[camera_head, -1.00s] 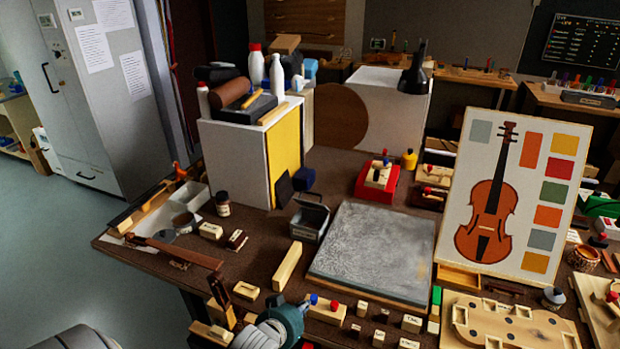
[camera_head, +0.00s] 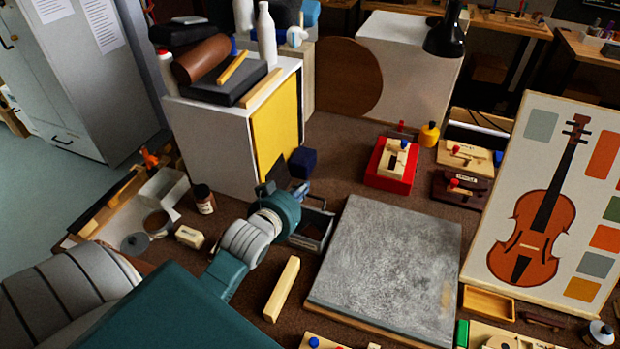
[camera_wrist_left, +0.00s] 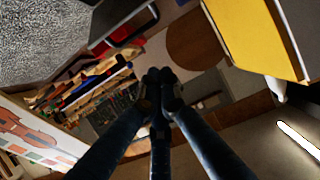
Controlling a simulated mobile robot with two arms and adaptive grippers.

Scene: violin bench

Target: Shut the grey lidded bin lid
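The grey lidded bin (camera_head: 313,230) stands on the brown bench, left of the grey stone slab. Its inside shows from above, so the lid is open; the lid's exact angle is hard to tell behind my arm. A dark box that looks like the bin shows at the top of the left wrist view (camera_wrist_left: 125,22). My left gripper (camera_head: 299,191) is at the bin's back left side, partly hidden by my wrist. In the left wrist view its dark fingertips (camera_wrist_left: 160,82) are together with nothing visible between them. I cannot tell whether it touches the lid. My right gripper is out of view.
A white cabinet with a yellow side (camera_head: 276,125) stands close behind the gripper, with a navy block (camera_head: 302,162) beside it. The stone slab (camera_head: 390,265) lies right of the bin. A wooden bar (camera_head: 282,289) lies in front. A small dark jar (camera_head: 204,199) stands left.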

